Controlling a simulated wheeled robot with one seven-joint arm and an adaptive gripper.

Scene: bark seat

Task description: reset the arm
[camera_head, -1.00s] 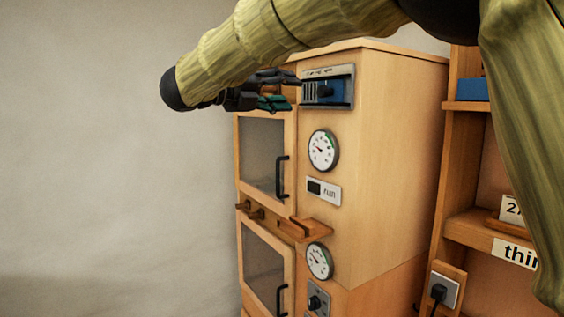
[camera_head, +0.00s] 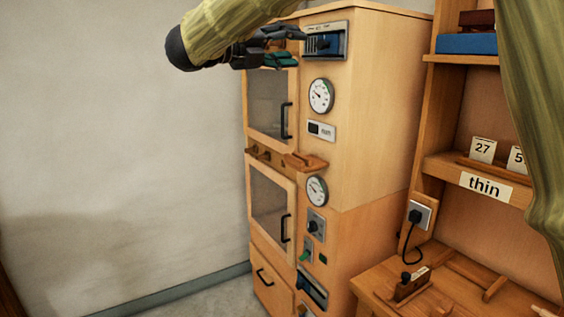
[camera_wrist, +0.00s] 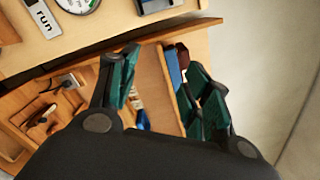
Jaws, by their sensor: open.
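My gripper (camera_head: 280,47) is in front of the upper part of a tall wooden cabinet (camera_head: 375,120), close to a blue and grey panel (camera_head: 325,42) in the head view. In the wrist view my gripper (camera_wrist: 165,90) has its two teal-padded fingers spread apart with nothing between them. Through the gap I see the cabinet edge and wooden shelving beyond.
The cabinet has two glass doors with black handles (camera_head: 285,120), a round gauge (camera_head: 321,95) and another below it. A shelf labelled "thin" (camera_head: 486,186) and a wooden bench (camera_head: 450,290) stand at right. The pale wall (camera_head: 110,130) at left is bare.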

